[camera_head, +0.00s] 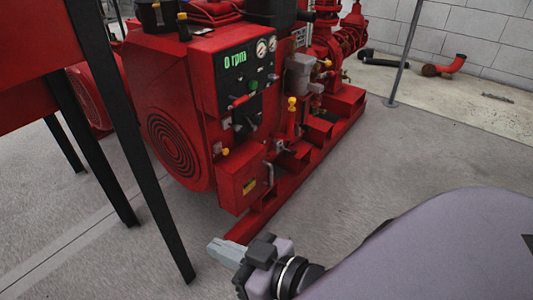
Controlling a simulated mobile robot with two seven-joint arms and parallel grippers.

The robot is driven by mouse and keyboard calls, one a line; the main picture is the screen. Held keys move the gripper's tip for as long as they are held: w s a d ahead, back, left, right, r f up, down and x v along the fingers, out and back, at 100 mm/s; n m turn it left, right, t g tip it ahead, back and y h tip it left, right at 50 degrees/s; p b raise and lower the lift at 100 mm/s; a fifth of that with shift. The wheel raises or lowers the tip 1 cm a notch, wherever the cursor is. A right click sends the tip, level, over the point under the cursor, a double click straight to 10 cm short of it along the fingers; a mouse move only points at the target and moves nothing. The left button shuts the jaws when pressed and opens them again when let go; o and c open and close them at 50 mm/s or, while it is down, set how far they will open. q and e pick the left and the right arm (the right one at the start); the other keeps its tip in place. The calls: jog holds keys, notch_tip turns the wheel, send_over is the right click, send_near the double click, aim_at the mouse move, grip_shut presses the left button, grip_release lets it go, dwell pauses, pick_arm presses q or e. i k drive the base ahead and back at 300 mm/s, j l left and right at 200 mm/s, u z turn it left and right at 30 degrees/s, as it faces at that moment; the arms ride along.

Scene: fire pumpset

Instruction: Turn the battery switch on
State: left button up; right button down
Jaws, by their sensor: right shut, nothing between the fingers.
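The red pump set (165,85) stands in the middle of the view. Its dark control panel (251,82) shows "0 rpm" in green above small switches and two round gauges. A red lever (241,100) sits low on this panel, and small knobs lie below it. I cannot tell which of these is the battery switch or how it is set. My right gripper (214,247) is shut and empty, low in the view, in front of the red base rail and apart from the panel. My left gripper is not in view.
A red box with a yellow label (249,186) juts out below the panel. A red table with black legs (120,130) stands at the left, close by. A grey post (404,55) stands at the right. The concrete floor (400,150) at the right is largely clear.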

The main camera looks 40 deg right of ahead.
aim_at(271, 154)
jog(key=l+u, duration=0.2)
jog(key=l, duration=0.55)
jog(key=l+u, duration=0.25)
jog(key=l, duration=0.55)
jog(key=k+l+u, duration=0.2)
jog(key=l, duration=0.55)
jog(key=k+l, duration=0.1)
jog(key=l, duration=1.45)
jog(key=k+l, duration=0.15)
jog(key=l, duration=0.65)
jog(key=i+l, duration=0.5)
jog(key=i, duration=0.15)
jog(key=u, duration=0.05)
